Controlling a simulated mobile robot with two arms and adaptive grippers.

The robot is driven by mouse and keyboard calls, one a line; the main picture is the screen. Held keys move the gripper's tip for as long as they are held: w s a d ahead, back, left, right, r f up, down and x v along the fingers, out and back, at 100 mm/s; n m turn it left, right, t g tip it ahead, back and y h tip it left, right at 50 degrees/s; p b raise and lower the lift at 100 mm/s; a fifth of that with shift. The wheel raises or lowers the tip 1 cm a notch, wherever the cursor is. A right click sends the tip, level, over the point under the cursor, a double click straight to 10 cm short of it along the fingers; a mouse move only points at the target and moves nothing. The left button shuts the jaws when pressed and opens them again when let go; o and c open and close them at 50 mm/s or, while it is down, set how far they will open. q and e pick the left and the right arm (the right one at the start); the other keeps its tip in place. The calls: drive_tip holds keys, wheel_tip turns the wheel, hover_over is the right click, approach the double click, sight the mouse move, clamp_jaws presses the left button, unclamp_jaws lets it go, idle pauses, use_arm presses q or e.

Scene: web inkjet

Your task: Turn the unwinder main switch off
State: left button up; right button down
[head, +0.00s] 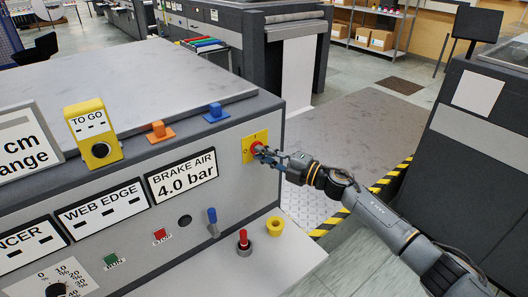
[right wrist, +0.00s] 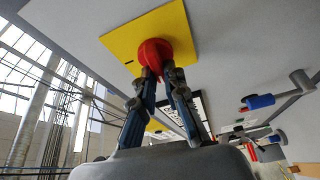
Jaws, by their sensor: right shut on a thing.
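The main switch is a red knob (head: 252,149) on a yellow plate (head: 249,137), on the front face of the grey machine near its right corner. My right gripper (head: 262,154) reaches in from the right with its fingers shut on the knob. In the right wrist view the fingertips (right wrist: 163,76) are on the near part of the red knob (right wrist: 154,50), in front of the yellow plate (right wrist: 178,22). The fingers partly cover the knob, and I cannot tell which position it points to. My left gripper is not in view.
Left of the switch are the brake air sign (head: 181,177), a blue-handled lever (head: 212,217) and a red stop button (head: 160,235). A red-topped post (head: 243,242) and a yellow ring (head: 274,226) stand on the ledge below. The grey floor plate (head: 345,140) is clear.

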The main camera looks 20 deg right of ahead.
drive_tip(key=shift+n, duration=0.6)
drive_tip(key=shift+f+p, duration=0.1)
drive_tip(key=shift+p, duration=0.2)
drive_tip(key=c, duration=1.4)
unclamp_jaws()
drive_tip(key=v, duration=1.2)
drive_tip(key=shift+r, duration=0.3)
